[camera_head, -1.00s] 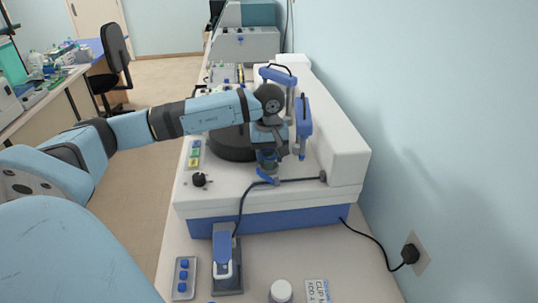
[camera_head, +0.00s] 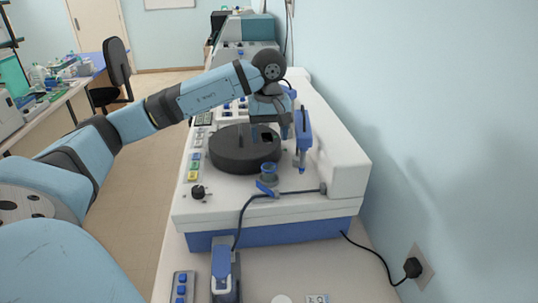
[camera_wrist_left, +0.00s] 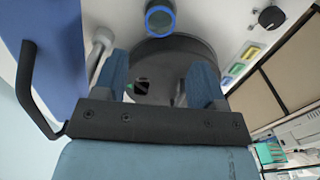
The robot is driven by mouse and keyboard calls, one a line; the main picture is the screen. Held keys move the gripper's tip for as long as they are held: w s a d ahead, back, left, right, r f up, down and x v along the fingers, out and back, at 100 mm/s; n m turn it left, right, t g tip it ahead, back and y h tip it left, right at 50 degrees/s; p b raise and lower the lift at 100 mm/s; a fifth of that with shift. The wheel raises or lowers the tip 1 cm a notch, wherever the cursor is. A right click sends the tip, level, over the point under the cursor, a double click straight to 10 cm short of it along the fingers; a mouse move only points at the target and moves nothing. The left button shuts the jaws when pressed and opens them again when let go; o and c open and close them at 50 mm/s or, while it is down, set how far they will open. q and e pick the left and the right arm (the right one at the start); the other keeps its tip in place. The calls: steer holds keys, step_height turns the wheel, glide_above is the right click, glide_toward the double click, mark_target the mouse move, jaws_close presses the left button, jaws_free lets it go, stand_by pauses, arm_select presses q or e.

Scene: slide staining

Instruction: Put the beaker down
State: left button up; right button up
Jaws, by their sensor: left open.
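A small grey cup with a blue rim, which looks like the beaker (camera_head: 268,173), stands upright on the white deck of the machine, in front of the round black drum (camera_head: 232,158). In the left wrist view the beaker (camera_wrist_left: 160,20) shows its round blue rim at the top, beyond the fingertips. My left gripper (camera_head: 270,133) is open and empty, above and behind the beaker, over the drum. In the left wrist view its two blue fingers (camera_wrist_left: 160,80) are spread apart with nothing between them. My right gripper is not in view.
A blue upright arm (camera_head: 303,135) of the machine stands close to the right of my gripper. A black knob (camera_head: 198,192) is at left, the wall at right.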

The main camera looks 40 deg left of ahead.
arm_select(q)
step_height(320, 180, up, 2)
steer(key=shift+r, duration=0.25)
stand_by(0.5)
